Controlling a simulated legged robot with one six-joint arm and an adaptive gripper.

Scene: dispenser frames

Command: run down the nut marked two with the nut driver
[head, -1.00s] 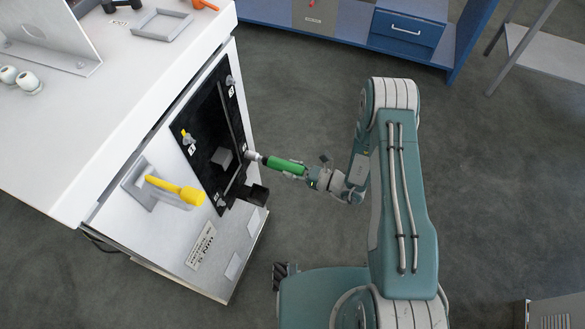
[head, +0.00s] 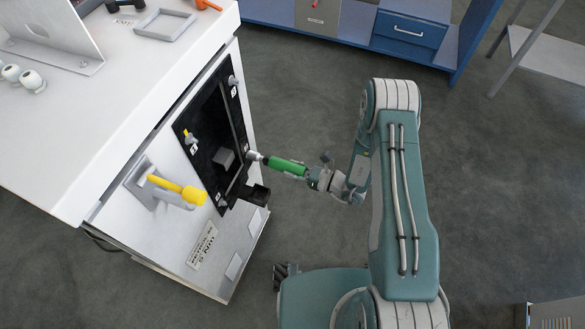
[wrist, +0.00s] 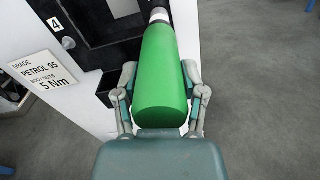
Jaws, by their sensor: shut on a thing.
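My gripper (head: 318,178) is shut on the green nut driver (head: 288,166); in the wrist view the gripper (wrist: 163,100) has a finger on each side of the green handle (wrist: 162,75). The driver points left, its metal socket end (head: 257,157) at the right edge of the black frame (head: 205,105) on the cabinet front. A label there is too small to read, and the nut at the socket is hidden. Other nuts sit at the frame's top (head: 232,80), left (head: 187,136) and bottom corners. The wrist view shows a nut (wrist: 68,43) below a label 4.
A yellow-handled tool (head: 180,190) sits in a bracket on the cabinet front. A small black bin (head: 258,193) juts out below the driver. A grey tray (head: 165,24) lies on the white top.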

